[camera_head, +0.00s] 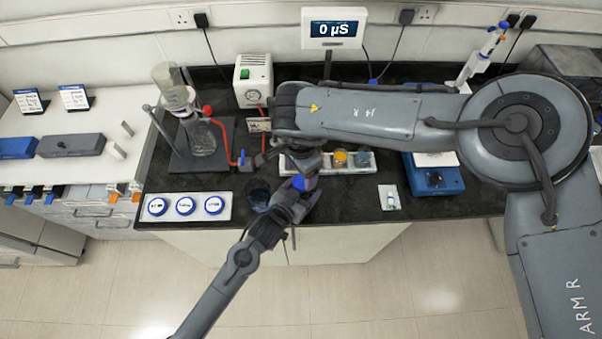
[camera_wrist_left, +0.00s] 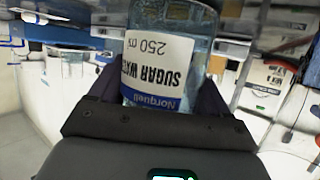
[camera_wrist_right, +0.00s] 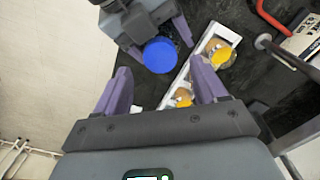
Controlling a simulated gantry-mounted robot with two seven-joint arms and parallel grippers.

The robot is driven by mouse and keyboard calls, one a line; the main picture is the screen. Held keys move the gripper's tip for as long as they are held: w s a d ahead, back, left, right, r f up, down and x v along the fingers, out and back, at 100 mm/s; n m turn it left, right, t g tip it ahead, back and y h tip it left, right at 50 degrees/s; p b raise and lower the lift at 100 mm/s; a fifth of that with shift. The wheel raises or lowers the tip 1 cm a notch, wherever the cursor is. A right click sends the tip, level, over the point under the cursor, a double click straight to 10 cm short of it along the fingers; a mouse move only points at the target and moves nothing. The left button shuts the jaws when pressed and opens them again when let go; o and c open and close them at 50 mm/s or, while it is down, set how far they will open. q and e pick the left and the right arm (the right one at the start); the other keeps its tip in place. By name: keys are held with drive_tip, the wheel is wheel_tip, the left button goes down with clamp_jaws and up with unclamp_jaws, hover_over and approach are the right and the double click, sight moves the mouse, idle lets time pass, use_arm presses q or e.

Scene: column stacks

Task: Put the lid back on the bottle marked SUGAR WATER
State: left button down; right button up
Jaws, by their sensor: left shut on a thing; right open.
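The SUGAR WATER bottle (camera_wrist_left: 165,62) is clear, with a white and blue label that reads upside down in the left wrist view. My left gripper (camera_head: 299,192) is shut on it, near the front edge of the bench. A plain blue lid (camera_wrist_right: 160,55) shows from above in the right wrist view, at my left gripper's jaws, over the bottle's top. It also shows in the head view (camera_head: 304,183). I cannot tell whether it is fully seated. My right gripper (camera_wrist_right: 160,70) is open and empty above the lid. The bottle's neck is hidden.
A white rack (camera_head: 313,166) with several small jars stands just behind the bottle. A flask stand (camera_head: 190,160) is behind left. A blue instrument (camera_head: 438,182) is right.

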drive_tip(key=o, duration=0.5)
drive_tip(key=shift+o, duration=0.2)
drive_tip(key=shift+r, duration=0.1)
wheel_tip(320, 180, up, 12)
idle(0.4)
use_arm(q)
unclamp_jaws()
drive_tip(key=shift+s, duration=0.1)
drive_tip(key=v, duration=1)
drive_tip(key=shift+s+a, duration=0.2)
drive_tip(key=shift+s, duration=0.1)
use_arm(e)
drive_tip(key=shift+r, duration=0.1)
